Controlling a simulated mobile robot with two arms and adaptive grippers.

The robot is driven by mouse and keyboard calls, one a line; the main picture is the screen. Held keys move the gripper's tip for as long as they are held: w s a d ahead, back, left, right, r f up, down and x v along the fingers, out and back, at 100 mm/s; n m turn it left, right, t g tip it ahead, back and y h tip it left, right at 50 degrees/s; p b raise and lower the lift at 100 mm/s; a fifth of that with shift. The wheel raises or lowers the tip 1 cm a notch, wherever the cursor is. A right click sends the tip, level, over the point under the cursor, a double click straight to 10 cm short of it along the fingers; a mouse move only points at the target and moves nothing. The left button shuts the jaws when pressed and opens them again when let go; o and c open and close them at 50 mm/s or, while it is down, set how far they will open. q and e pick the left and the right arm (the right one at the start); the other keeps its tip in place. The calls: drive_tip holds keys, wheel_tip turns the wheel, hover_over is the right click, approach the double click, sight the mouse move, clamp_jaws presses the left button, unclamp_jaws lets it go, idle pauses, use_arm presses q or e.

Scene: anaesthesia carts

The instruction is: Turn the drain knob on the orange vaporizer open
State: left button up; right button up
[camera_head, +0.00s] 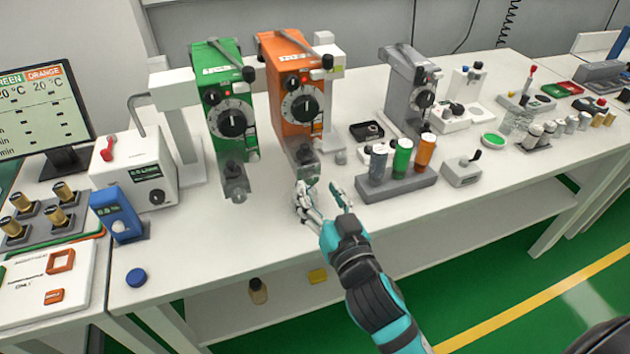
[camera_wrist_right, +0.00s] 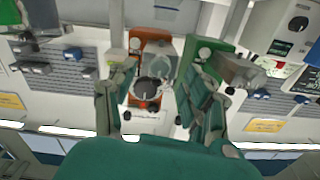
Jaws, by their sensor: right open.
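The orange vaporizer (camera_head: 290,85) stands on the white table, between a green and a grey one. It has a large black dial (camera_head: 302,108) on its front. A small black drain knob (camera_head: 305,155) sits low on its front, above a clear glass part. My right gripper (camera_head: 322,193) is open and empty just in front of the vaporizer's lower end, apart from the knob. In the right wrist view, the orange body (camera_wrist_right: 152,48) and a dark round knob (camera_wrist_right: 149,90) show between the two spread fingers (camera_wrist_right: 160,95). My left gripper is not in view.
The green vaporizer (camera_head: 222,100) stands close on the left. A grey rack (camera_head: 396,187) with several coloured bottles stands to the right of my gripper. The grey vaporizer (camera_head: 408,90) is farther right.

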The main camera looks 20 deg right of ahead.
sight(311, 178)
drive_tip(key=shift+w+a, duration=0.1)
drive_tip(key=shift+w, duration=1.3)
drive_tip(key=shift+c, duration=0.3)
clamp_jaws()
